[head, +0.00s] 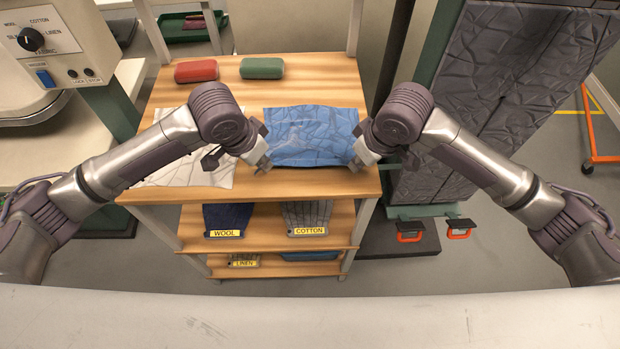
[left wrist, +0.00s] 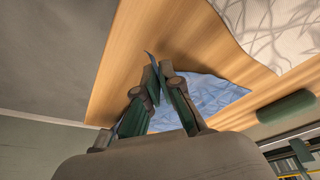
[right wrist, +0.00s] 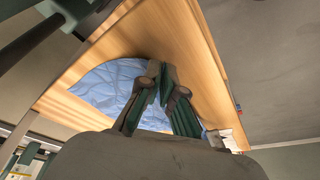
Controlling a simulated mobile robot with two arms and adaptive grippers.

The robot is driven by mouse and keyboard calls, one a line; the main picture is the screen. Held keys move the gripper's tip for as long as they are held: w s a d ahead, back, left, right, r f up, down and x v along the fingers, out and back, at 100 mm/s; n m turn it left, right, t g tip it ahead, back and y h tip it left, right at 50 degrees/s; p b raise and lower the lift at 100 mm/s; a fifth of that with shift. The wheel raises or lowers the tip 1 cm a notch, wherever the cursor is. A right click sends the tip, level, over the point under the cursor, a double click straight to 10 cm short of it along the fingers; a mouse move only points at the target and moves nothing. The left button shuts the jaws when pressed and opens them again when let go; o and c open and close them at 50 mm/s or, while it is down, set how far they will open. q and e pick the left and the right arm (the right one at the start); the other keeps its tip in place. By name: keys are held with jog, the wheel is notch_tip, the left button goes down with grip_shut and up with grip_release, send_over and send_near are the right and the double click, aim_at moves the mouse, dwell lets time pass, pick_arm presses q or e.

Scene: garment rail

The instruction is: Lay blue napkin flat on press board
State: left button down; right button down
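The blue napkin (head: 308,132) lies creased on the wooden top shelf, with its front edge towards me. My left gripper (head: 263,165) is at its front left corner; in the left wrist view the fingers (left wrist: 155,70) meet with a bit of blue cloth at their tips. My right gripper (head: 356,163) is at the front right corner; in the right wrist view its fingers (right wrist: 164,72) close together at the edge of the napkin (right wrist: 112,84). A pale rounded board (head: 28,98), perhaps the press board, is at the left under the dial panel.
A creased white cloth (head: 205,173) lies left of the napkin. Labelled lower shelves (head: 265,236) hold folded cloths. A dark garment bag (head: 500,85) stands at right, and a dial panel (head: 57,43) at left.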

notch_tip(320, 180, up, 2)
jog(key=shift+p, duration=0.6)
jog(key=shift+f, duration=0.1)
jog(key=c, duration=0.7)
grip_release()
jog(key=shift+c, duration=0.2)
